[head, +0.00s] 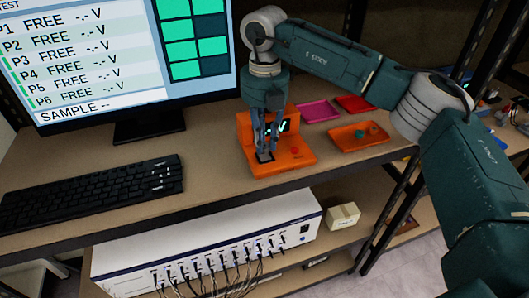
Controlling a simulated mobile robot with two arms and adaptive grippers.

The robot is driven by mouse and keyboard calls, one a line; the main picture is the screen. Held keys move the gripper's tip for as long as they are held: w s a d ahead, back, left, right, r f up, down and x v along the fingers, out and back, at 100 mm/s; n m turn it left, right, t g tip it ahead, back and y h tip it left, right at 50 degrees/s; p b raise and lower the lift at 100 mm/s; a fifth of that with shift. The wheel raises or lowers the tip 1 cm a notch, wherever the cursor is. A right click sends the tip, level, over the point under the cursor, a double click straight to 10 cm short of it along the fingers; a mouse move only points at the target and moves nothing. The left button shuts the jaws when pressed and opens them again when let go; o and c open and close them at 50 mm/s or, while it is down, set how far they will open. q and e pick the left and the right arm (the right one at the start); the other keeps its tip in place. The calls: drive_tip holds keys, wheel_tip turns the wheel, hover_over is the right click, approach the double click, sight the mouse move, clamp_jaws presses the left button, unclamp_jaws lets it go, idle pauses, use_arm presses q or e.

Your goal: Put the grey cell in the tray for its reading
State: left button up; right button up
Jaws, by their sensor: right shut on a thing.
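An orange tester (288,165) with a small dark display stands on the desk right of the monitor's foot. My right gripper (264,146) points straight down over the tester's front left part. It is shut on a small grey cell (265,157), which shows at its fingertips, low at the dark recess of the tester. The fingers hide part of the cell and the display, and I cannot tell whether the cell touches the recess floor. My left gripper is not in view.
A monitor (120,60) lists P1 to P6 as FREE, with a blank SAMPLE line. A black keyboard (95,190) lies left. Magenta (319,111), red (355,103) and orange (345,146) trays lie right; the orange one holds small pieces. A white cabled unit (205,245) sits below.

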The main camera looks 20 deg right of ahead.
drive_tip(key=shift+r+p, duration=0.7)
drive_tip(key=shift+r, duration=0.6)
